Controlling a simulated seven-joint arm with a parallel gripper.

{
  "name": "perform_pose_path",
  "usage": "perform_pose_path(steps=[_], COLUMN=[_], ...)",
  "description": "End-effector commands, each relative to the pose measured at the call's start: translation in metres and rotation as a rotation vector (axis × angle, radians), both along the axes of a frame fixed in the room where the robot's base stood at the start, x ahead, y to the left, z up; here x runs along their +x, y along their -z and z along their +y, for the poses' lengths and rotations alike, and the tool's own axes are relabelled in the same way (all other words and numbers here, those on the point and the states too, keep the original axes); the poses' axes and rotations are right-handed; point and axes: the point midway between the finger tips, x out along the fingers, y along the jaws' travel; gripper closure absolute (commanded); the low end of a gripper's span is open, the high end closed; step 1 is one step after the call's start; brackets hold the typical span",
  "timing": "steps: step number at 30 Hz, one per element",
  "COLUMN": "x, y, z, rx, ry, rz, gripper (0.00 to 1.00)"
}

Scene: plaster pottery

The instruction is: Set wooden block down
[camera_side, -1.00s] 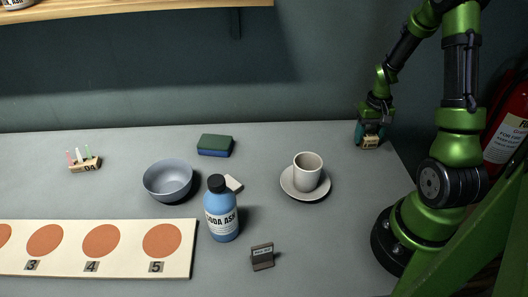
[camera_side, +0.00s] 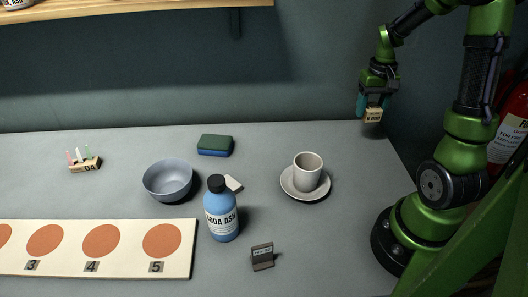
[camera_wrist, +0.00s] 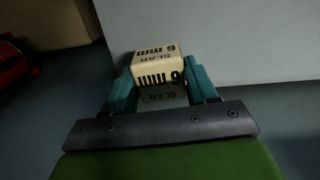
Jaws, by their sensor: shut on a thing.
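The wooden block (camera_side: 373,116) is small and pale. In the wrist view its printed faces (camera_wrist: 158,64) read "6 mm" and "SLAB". My gripper (camera_side: 372,105) is shut on the block, with teal fingers on either side of it. It holds the block raised near the back right corner of the grey table (camera_side: 345,230). In the wrist view the table's edge runs behind the block, with darker ground on the near side. The exact height of the block above the table is hard to tell.
A cup (camera_side: 308,173) stands on a saucer (camera_side: 288,188). A bowl (camera_side: 168,181), a soda ash bottle (camera_side: 221,216), a green-blue sponge (camera_side: 215,144) and a dark labelled block (camera_side: 262,256) are further left. A numbered board (camera_side: 120,262) lies at front left. The back right tabletop is clear.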

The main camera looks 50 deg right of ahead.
Motion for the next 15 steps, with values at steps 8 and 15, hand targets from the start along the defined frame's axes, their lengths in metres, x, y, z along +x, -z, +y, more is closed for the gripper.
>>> perform_pose_path(steps=[8,15], x=[-0.004,-0.027], y=[0.026,0.048], z=[0.101,0.131], rx=[0.017,0.009], ry=[-0.084,0.053], rz=[0.015,0.013], gripper=[0.73,0.73])
